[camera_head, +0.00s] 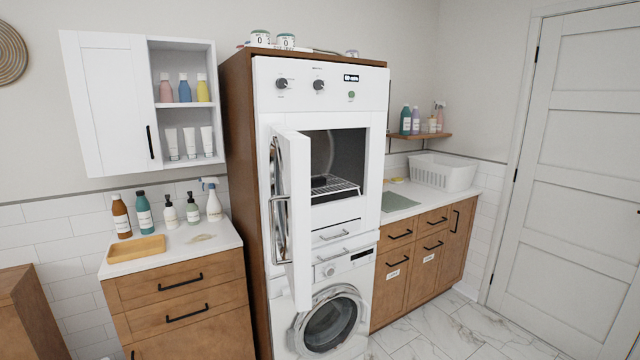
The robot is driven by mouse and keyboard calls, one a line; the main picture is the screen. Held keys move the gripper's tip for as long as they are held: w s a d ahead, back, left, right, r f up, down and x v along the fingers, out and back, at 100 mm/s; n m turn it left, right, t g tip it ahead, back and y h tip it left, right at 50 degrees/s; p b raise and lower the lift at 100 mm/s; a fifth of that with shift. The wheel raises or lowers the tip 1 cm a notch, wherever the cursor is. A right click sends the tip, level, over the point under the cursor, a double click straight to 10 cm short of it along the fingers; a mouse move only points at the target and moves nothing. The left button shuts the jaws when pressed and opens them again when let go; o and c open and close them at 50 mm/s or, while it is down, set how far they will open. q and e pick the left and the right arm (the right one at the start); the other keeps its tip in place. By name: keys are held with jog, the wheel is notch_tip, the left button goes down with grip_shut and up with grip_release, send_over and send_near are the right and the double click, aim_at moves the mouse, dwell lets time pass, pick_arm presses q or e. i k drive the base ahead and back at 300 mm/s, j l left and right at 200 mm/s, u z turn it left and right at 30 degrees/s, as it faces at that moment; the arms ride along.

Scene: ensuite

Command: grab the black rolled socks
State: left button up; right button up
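A small dark shape (319,182) lies at the left of the wire rack (336,187) inside the open upper compartment of the tall white appliance (330,225). It may be the black rolled socks, but it is too small and dark to tell. The compartment's door (298,215) stands swung open toward me on the left and hides part of the opening. No other black rolled socks are visible. Neither of my grippers is in view.
The round-windowed washer (330,322) below is closed. A wooden cabinet (180,300) with bottles and a wooden tray (136,248) stands left. At right, a counter holds a white basket (442,174) and a green mat (398,202). The marble floor (440,332) at right is clear.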

aim_at(321, 181)
jog(key=u, duration=0.55)
jog(key=i+l+u, duration=0.15)
jog(key=l+u, duration=0.3)
jog(key=i+l+u, duration=0.15)
jog(key=l+u, duration=0.55)
jog(key=u, duration=0.15)
jog(key=l+u, duration=0.45)
jog(key=l, duration=0.45)
jog(key=k+l+u, duration=0.1)
jog(key=l, duration=0.35)
jog(key=k+l, duration=0.1)
jog(key=l, duration=0.3)
jog(key=k+l+u, duration=0.1)
jog(key=l, duration=0.8)
jog(key=k+l+u, duration=0.1)
jog(key=l, duration=0.3)
jog(key=k+l, duration=0.15)
jog(key=l, duration=0.3)
jog(key=u, duration=0.05)
